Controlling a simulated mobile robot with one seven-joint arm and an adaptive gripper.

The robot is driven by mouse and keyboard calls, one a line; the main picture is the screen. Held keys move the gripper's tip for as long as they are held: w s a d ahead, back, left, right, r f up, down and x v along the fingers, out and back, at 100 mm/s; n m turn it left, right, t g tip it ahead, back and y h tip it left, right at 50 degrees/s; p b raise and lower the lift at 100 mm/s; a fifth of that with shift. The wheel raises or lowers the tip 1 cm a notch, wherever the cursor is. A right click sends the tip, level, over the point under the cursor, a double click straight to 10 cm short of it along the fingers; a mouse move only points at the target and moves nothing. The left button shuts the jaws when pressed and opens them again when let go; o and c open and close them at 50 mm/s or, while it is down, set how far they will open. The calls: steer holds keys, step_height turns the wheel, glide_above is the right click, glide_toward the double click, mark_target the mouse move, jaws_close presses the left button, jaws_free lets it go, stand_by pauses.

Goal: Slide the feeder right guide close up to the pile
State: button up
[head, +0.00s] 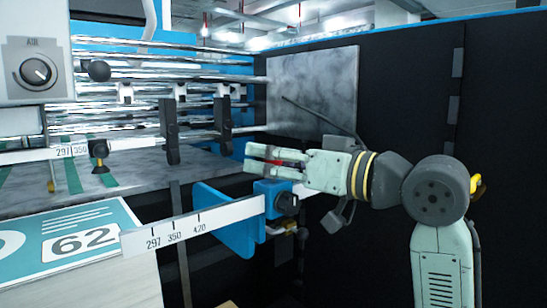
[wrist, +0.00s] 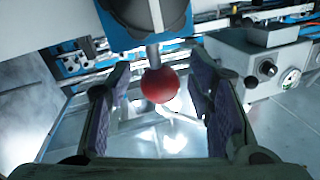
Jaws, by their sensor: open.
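The feeder right guide is a blue plate (head: 222,222) with a blue block (head: 268,190) and a dark knob (head: 287,204), on a white scale bar marked 297, 350 and 420. The plate stands just right of the 420 mark. The pile (head: 105,285), topped by a teal and white sheet reading 62, is to its left, with a dark gap between. My gripper (head: 250,158) is above the block, fingers pointing left. In the wrist view a red ball (wrist: 160,85) on a grey stem under a blue part sits between my open fingers (wrist: 160,100); contact does not show.
Chrome rollers (head: 150,90) and dark upright arms (head: 222,120) stand behind, above a grey board. A second scale bar (head: 110,147) with a small knob lies behind the pile. A grey box with an AIR dial (head: 36,72) is at upper left. Dark panels are at right.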

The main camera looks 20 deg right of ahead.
steer(key=shift+c, duration=0.3)
jaws_close()
stand_by(0.6)
